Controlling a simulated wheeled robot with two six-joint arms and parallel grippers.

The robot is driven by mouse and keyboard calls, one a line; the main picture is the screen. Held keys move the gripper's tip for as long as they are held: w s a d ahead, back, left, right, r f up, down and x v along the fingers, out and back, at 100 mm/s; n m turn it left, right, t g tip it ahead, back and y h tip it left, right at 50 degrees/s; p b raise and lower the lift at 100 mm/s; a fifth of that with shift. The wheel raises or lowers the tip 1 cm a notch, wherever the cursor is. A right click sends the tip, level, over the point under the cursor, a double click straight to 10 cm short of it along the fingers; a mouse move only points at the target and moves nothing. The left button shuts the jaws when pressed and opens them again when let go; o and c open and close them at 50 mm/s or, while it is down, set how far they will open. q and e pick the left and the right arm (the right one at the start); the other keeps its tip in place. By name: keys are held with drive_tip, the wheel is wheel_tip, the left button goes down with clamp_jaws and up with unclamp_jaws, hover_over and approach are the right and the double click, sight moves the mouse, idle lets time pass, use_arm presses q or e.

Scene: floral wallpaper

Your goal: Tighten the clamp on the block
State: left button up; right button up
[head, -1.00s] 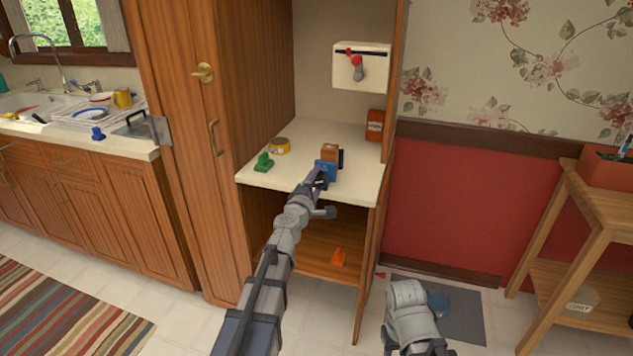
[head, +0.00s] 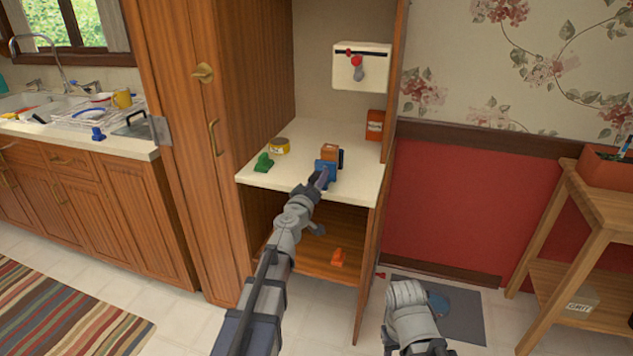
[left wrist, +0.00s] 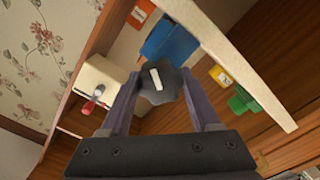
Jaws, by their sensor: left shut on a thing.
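The clamp (head: 327,166) is blue and sits at the front edge of the cream cupboard shelf. The brown block (head: 330,150) stands in it, with a dark part at its right. In the left wrist view the clamp's blue body (left wrist: 170,45) shows behind a dark lobed knob (left wrist: 145,92) with a white mark. My left gripper (head: 322,180) is at the clamp's front, and its fingers (left wrist: 160,80) are shut on the knob from both sides. My right arm shows at the lower edge, but its gripper cannot be made out.
On the shelf (head: 290,182) are a green object (head: 263,162), a yellow tin (head: 280,146) and an orange-brown box (head: 375,125). A white box with a red-knobbed lever (head: 361,66) hangs above. An orange object (head: 338,257) lies on the lower shelf. A wooden stand (head: 590,190) is at right.

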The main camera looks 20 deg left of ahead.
use_arm(q)
drive_tip(key=m, duration=0.6)
drive_tip(key=shift+d+m, duration=0.1)
drive_tip(key=shift+m, duration=0.3)
drive_tip(key=shift+s, duration=0.1)
idle(0.3)
drive_tip(key=o, duration=1.4)
drive_tip(key=shift+c, duration=0.2)
drive_tip(key=s, duration=0.7)
drive_tip(key=shift+s+a, duration=0.2)
drive_tip(key=shift+s, duration=0.15)
